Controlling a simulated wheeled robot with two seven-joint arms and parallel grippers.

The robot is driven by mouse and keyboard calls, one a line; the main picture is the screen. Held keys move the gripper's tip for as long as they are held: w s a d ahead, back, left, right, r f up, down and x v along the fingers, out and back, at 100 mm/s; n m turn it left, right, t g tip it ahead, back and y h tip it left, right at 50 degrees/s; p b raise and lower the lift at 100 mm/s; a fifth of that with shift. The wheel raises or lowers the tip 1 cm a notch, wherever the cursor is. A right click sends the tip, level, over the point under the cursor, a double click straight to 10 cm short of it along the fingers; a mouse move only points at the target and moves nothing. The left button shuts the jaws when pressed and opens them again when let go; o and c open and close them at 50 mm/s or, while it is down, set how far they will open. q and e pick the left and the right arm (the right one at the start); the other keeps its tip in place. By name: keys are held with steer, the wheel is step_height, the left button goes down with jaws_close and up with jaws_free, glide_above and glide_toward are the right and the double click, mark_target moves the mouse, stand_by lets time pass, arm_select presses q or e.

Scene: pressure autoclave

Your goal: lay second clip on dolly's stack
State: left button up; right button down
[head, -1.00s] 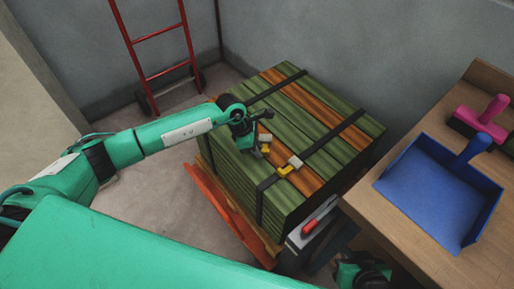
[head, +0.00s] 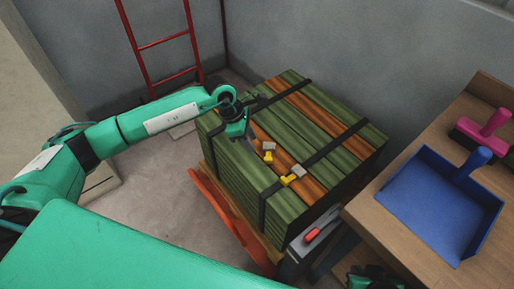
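The dolly's stack (head: 300,115) is a block of green and orange-brown slats bound by black straps. One grey and yellow clip (head: 268,152) lies on its top near the left side. Another grey and yellow clip (head: 293,176) sits at the front strap, just right of and below the first. My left gripper (head: 240,132) is above the stack's left edge, left of the first clip and apart from it. It looks open and empty. A small part of my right gripper (head: 373,277) shows at the bottom edge; its fingers are not clear.
The dolly's orange frame (head: 222,213) shows below the stack. A red-handled item (head: 313,235) lies by its front corner. A wooden table (head: 395,235) at right holds a blue dustpan (head: 440,200) and a pink brush (head: 485,130). A red ladder (head: 165,45) leans behind.

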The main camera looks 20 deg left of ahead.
arm_select(q)
steer(key=s+d+r+n+h, duration=0.1)
steer(key=s+d+r+h, duration=0.25)
steer(key=d, duration=0.35)
steer(key=s+d+r+n+h, duration=0.25)
steer(key=d+h, duration=0.25)
steer(key=d, duration=0.3)
step_height(320, 180, up, 11)
steer(key=s+d+n+t+h, duration=0.2)
steer(key=n+t+h, duration=0.4)
steer(key=n+t, duration=0.55)
steer(key=s+a+f+n+t+y, duration=0.15)
steer(key=a+f+n+y, duration=0.4)
steer(key=n, duration=0.75)
steer(key=a+f+n+t+y, duration=0.3)
steer(key=a+n+y, duration=0.3)
steer(key=n+y, duration=0.5)
steer(key=s+a+f+n+g, duration=0.1)
steer(key=s+f+n+g, duration=0.4)
steer(key=s, duration=0.4)
steer(key=s+a+f+n+g, duration=0.2)
steer(key=s+f+n+g, duration=0.3)
steer(key=s+f, duration=0.3)
steer(key=shift+s+a+f+g, duration=0.3)
steer(key=shift+s+g, duration=0.1)
steer(key=shift+s, duration=0.4)
